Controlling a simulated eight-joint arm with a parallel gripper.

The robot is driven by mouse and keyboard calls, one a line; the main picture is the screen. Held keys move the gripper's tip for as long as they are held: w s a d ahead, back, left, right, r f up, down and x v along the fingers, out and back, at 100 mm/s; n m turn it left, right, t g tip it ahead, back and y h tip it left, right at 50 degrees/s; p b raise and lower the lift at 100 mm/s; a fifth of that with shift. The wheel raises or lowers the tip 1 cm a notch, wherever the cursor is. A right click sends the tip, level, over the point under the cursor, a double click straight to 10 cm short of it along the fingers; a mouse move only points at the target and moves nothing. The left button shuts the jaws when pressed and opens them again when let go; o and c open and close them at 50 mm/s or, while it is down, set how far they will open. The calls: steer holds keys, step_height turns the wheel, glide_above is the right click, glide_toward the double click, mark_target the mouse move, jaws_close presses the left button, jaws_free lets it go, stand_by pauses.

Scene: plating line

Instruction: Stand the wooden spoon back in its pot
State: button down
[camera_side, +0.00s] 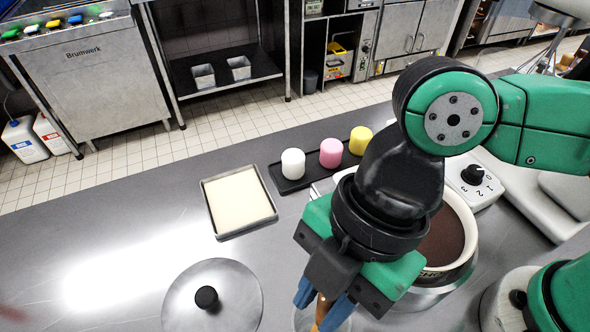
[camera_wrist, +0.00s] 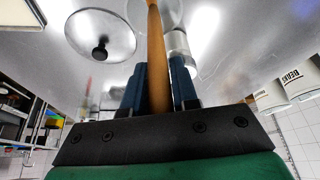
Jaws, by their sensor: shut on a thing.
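My gripper (camera_side: 324,302) is low at the front of the steel counter, with its blue fingers shut on the wooden spoon. Only a short orange-brown piece of the spoon (camera_side: 322,310) shows between the fingers in the side view. In the wrist view the spoon's handle (camera_wrist: 156,45) runs from between the fingers (camera_wrist: 157,85) to the top edge of the picture. A pale round vessel (camera_side: 303,318) shows partly beneath the fingers in the side view. I cannot tell whether the spoon is inside it or only above it. The spoon's far end is out of view.
A round lid with a black knob (camera_side: 207,297) lies left of my gripper. A white pot of brown contents (camera_side: 462,262) stands close at right, partly behind my arm. A shallow cream-filled tray (camera_side: 240,202) and a dark tray (camera_side: 290,183) with white, pink and yellow pieces lie behind.

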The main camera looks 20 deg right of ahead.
steer(key=shift+f, duration=0.15)
steer(key=c, duration=0.6)
jaws_free()
steer(key=v, duration=0.5)
steer(key=shift+d+r, duration=0.1)
steer(key=shift+r, duration=0.2)
steer(key=shift+w, duration=0.1)
